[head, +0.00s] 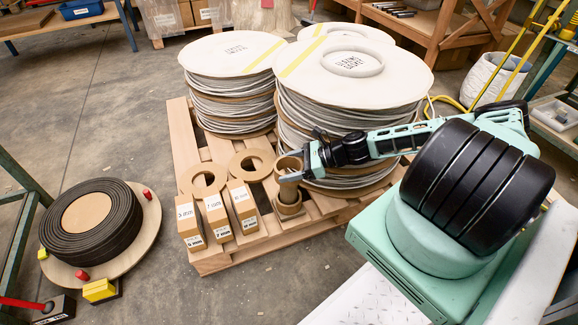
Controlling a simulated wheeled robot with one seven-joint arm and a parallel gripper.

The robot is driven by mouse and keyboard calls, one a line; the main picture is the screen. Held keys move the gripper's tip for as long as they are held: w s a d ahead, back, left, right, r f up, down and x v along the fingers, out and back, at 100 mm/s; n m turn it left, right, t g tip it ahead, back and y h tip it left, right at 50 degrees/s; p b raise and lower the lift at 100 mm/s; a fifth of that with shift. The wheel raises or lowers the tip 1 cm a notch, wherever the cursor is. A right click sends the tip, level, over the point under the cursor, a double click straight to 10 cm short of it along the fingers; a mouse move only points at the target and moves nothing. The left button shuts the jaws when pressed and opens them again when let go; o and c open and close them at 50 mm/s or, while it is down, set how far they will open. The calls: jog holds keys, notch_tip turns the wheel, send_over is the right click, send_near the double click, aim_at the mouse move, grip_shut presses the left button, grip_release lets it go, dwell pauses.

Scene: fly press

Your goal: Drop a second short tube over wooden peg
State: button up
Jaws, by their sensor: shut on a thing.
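My gripper (291,176) reaches in from the right over the front right part of the pallet. It is shut on a short brown tube (289,163), held roughly upright with its open top showing. Below it, the wooden peg (288,191) shows as a darker brown upright piece. Another short tube (289,211) stands low around the peg's foot. The held tube is above the lower tube and roughly in line with the peg. I cannot tell whether the held tube is around the peg's top or just above it.
The tubes stand on a wooden pallet (215,262). Labelled wooden blocks (215,215) and two flat rings (251,165) lie to the left. A black coil (90,218) lies on the floor at left.

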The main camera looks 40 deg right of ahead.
jog(key=shift+f+b, duration=0.7)
jog(key=shift+f, duration=0.85)
dwell(1.2)
dwell(0.3)
jog(key=o, duration=1)
jog(key=shift+o, duration=0.6)
notch_tip(320, 180, up, 8)
jog(key=p, duration=0.7)
jog(key=shift+p, duration=0.35)
jog(key=shift+a, duration=0.1)
